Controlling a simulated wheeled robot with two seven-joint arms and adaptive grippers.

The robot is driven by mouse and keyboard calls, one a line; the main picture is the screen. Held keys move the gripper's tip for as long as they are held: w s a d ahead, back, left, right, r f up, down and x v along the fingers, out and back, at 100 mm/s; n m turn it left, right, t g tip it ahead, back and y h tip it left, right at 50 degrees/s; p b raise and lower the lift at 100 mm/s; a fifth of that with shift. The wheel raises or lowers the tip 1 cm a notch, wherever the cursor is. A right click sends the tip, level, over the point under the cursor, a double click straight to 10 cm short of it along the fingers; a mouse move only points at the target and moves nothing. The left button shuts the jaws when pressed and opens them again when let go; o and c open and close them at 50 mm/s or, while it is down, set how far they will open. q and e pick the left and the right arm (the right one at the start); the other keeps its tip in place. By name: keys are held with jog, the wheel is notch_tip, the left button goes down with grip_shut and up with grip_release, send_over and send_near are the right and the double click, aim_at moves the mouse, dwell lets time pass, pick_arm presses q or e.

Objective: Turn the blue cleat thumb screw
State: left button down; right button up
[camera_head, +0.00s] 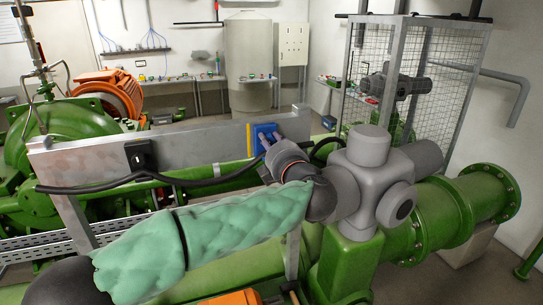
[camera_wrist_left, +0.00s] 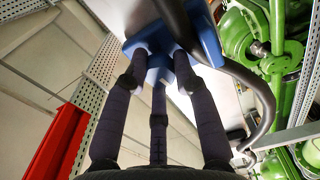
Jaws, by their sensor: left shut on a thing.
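The blue cleat (camera_head: 263,131) is fixed on the upright grey metal plate, near its right end, beside a yellow strip. My left gripper (camera_head: 272,141) reaches it from the front right, with its dark fingers against the blue part. In the left wrist view, the fingertips (camera_wrist_left: 160,60) close around a blue knob-like part (camera_wrist_left: 160,74), which appears to be the thumb screw, in front of the wider blue cleat body (camera_wrist_left: 204,38). The fingers cover much of the screw, so its turn angle cannot be told. My right gripper does not show.
A grey valve-like body (camera_head: 365,180) on green pipework stands close right of my left wrist. A mesh cage (camera_head: 450,75) stands behind it.

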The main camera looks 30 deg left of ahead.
pick_arm(q)
jog(key=shift+n+b, duration=2.7)
jog(key=shift+n, duration=0.1)
jog(key=c, duration=1)
grip_release()
jog(key=v, duration=1.2)
